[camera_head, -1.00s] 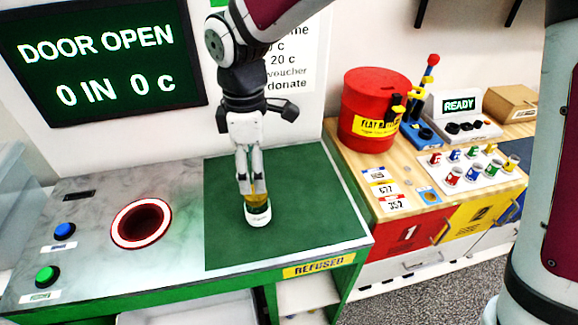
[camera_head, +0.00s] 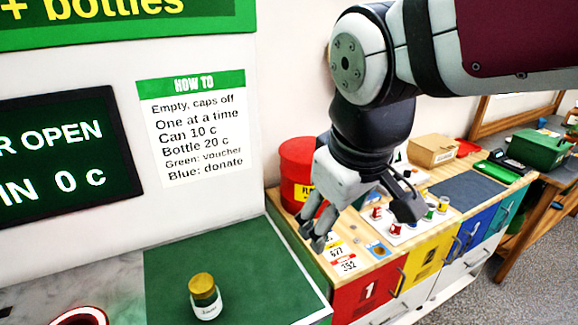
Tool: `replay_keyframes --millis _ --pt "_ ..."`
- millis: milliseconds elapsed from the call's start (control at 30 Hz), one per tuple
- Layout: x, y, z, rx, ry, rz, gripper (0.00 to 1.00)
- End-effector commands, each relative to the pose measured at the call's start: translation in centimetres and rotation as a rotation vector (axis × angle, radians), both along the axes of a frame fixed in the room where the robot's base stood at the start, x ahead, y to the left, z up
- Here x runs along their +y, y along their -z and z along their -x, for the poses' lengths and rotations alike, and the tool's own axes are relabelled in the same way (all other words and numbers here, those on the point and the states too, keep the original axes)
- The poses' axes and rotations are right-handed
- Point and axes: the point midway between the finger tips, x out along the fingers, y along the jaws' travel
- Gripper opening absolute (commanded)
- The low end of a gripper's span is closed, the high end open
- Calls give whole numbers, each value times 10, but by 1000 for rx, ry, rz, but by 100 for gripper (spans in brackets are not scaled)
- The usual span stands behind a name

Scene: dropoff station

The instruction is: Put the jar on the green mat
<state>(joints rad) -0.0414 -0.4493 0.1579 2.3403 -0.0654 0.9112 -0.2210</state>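The jar (camera_head: 206,300) has a gold lid and a pale body with a label. It stands upright on the green mat (camera_head: 253,265), left of the mat's middle. My gripper (camera_head: 318,240) is up and to the right of the jar, near the edge between the mat counter and the wooden bench. It is well apart from the jar and no object shows in it. Its fingers are small and seen at an angle, but they look apart.
A red drum (camera_head: 298,165) stands behind my gripper on the wooden bench. A red-rimmed hole (camera_head: 82,316) is in the counter at lower left. The mat around the jar is clear.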

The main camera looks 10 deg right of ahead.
Motion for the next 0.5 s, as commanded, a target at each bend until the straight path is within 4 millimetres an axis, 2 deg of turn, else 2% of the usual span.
replay_keyframes --millis 100,200,333,500 --pt "-24 -7 28 -72 180 -92 67" --pt "-36 -8 45 -113 289 -161 67" --pt "-44 -7 57 -142 373 -218 67" --pt "-46 -6 61 -150 401 -239 67"
